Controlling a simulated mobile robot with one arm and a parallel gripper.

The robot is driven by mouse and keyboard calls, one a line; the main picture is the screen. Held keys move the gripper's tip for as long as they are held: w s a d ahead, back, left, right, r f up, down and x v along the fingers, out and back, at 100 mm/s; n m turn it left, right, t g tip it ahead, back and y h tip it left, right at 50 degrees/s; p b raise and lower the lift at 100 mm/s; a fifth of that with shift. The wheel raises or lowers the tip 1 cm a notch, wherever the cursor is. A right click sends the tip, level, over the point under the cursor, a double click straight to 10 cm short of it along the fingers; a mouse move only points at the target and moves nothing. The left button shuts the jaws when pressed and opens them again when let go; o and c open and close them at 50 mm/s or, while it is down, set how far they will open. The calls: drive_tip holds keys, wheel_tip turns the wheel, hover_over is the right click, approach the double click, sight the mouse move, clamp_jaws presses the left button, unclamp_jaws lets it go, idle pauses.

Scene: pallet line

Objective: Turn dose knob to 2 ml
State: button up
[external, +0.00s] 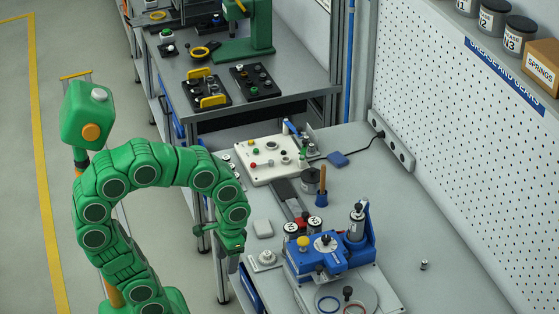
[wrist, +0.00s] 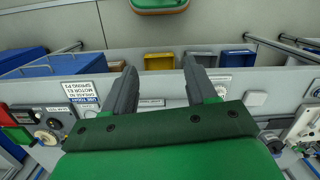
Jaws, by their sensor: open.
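My gripper (external: 236,250) is open and empty, pointing down at the left edge of the grey bench in the external view. In the wrist view my gripper (wrist: 159,78) shows two dark fingers wide apart with nothing between them. A white round dial (external: 265,258) on a light plate lies on the bench just right of my gripper, apart from it. It may be the dose knob; its markings are too small to read. A blue dosing machine (external: 328,255) with a black knob (external: 326,240) on top stands further right.
A white control box (external: 272,160) with coloured buttons stands further back. A small grey block (external: 263,228), capped jars (external: 291,230) and a brush (external: 322,185) are near the blue machine. Blue bins (wrist: 25,58) show in the wrist view.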

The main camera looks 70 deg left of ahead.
drive_tip(key=w+a+r+n, duration=0.2)
drive_tip(key=w+n, duration=0.1)
drive_tip(key=w, duration=1.2)
drive_tip(key=n+t, duration=0.2)
drive_tip(key=n, duration=0.2)
hover_over(327, 238)
drive_tip(key=shift+s+d+f, duration=0.1)
drive_tip(key=shift+s+f, duration=0.15)
drive_tip(key=shift+f, duration=0.45)
drive_tip(key=shift+w+f, duration=0.15)
drive_tip(key=shift+w, duration=0.05)
drive_tip(key=shift+f, duration=3.8)
drive_tip(key=shift+c, duration=0.5)
drive_tip(key=c, duration=1)
